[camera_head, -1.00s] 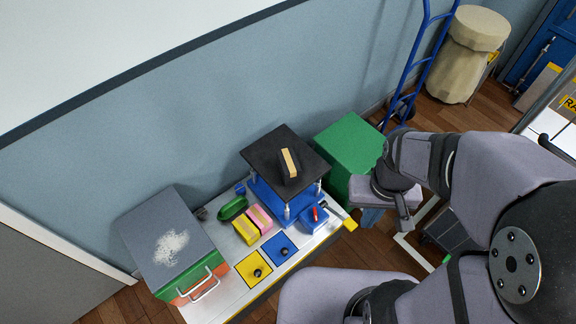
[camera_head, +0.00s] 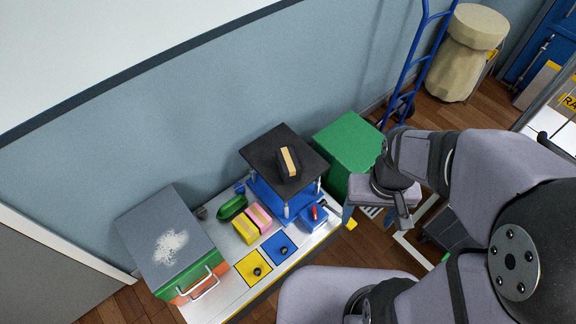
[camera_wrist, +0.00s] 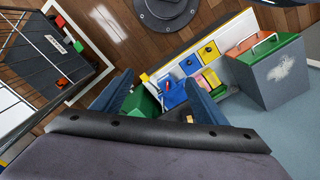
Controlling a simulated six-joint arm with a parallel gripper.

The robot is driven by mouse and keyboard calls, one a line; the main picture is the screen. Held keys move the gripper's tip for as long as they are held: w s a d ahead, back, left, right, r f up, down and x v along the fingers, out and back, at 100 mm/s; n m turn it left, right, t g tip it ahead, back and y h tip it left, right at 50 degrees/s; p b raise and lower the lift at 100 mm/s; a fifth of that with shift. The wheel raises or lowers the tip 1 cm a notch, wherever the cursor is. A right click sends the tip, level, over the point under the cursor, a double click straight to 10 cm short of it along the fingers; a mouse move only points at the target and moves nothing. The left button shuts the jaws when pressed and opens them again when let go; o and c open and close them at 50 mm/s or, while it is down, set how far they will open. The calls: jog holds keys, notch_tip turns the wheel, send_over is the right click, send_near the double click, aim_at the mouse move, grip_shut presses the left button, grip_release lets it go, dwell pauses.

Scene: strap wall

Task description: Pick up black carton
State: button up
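The black carton (camera_head: 288,161) has a tan strip along its top. It rests on the black top plate (camera_head: 262,151) of a blue stand on the bench in the head view. In the wrist view the carton is mostly hidden behind my gripper's body. My gripper (camera_head: 366,212) is to the right of the stand in the head view, apart from the carton. In the wrist view my gripper (camera_wrist: 158,80) shows two blue fingers spread wide with nothing between them.
A green box (camera_head: 348,146) stands right behind the stand. The bench (camera_head: 232,290) also holds a grey-lidded bin (camera_head: 165,232), pink and yellow blocks (camera_head: 251,223), a green dish (camera_head: 232,208) and blue and yellow panels. A blue hand truck (camera_head: 412,70) leans at the wall.

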jog(key=n+t+y+b, duration=0.35)
jog(key=t+b, duration=0.85)
jog(key=b, duration=1.8)
send_over(293, 174)
jog(key=d, duration=0.6)
notch_tip(293, 174, down, 25)
jog(key=a+f+t+y+b, duration=0.1)
jog(key=a+b, duration=0.1)
jog(key=b, duration=0.1)
jog(key=w+a+f+t+y+b, duration=0.1)
jog(key=a+f+b, duration=0.1)
jog(key=b, duration=0.2)
jog(key=a+f+t+y+b, duration=0.1)
jog(key=a+t+b, duration=0.1)
jog(key=b, duration=0.1)
jog(key=shift+w+a+f+n, duration=0.25)
jog(key=shift+w+f+n, duration=0.05)
jog(key=shift+w+n, duration=0.1)
jog(key=shift+a+f+t+b, duration=0.15)
jog(key=shift+f+t+b, duration=0.15)
jog(key=shift+f+b, duration=0.45)
jog(key=shift+w+r, duration=0.1)
jog(key=shift+r, duration=0.1)
